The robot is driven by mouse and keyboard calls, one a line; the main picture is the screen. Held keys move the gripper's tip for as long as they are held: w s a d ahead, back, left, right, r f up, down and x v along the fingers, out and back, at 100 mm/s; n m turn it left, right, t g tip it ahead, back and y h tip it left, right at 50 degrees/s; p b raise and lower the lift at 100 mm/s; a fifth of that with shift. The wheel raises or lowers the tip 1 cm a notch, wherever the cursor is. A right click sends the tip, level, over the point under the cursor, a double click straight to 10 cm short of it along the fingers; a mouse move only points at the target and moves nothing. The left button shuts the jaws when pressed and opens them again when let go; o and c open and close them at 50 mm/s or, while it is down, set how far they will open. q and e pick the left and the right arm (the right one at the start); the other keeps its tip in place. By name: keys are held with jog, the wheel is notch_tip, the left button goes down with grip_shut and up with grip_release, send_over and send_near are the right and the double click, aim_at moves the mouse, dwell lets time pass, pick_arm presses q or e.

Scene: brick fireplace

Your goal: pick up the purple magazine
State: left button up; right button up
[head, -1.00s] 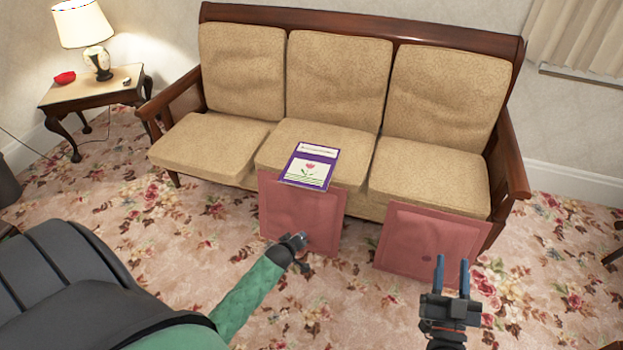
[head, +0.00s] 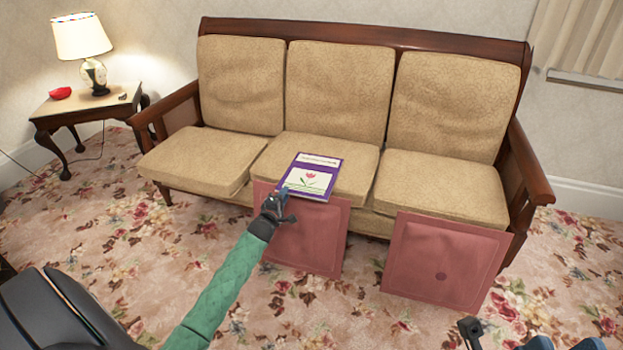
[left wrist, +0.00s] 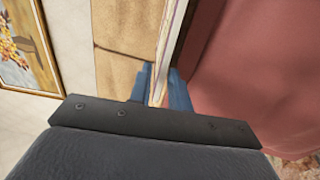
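The purple magazine (head: 312,176), with a pink flower on a white panel, lies on the sofa's middle cushion. Its front end reaches over the cushion's front edge. My left gripper (head: 276,199) is at the magazine's front left corner. In the left wrist view the magazine (left wrist: 172,42) is seen edge-on, and its near end sits between the two blue fingers (left wrist: 160,88). I cannot tell whether the fingers press on it or are only around it. My right gripper is mostly cut off at the bottom right of the head view, where dark and blue parts (head: 525,342) show.
The sofa (head: 365,34) has tan cushions. Two pink square cushions lean against its front, one (head: 310,240) below the magazine and one (head: 443,262) to the right. A side table (head: 75,107) with a lamp (head: 82,40) stands at left. The floral carpet in front is mostly clear.

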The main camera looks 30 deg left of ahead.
aim_at(293, 185)
pick_arm(q)
jog(key=x, duration=0.1)
jog(key=b+x, duration=0.1)
jog(key=x, duration=0.1)
jog(key=b+x, duration=0.1)
jog(key=x, duration=0.1)
jog(key=shift+w+d+f, duration=0.25)
jog(key=shift+d+f, duration=0.05)
jog(key=shift+w+a, duration=0.15)
jog(key=shift+w, duration=0.5)
jog(key=shift+r, duration=0.1)
grip_shut()
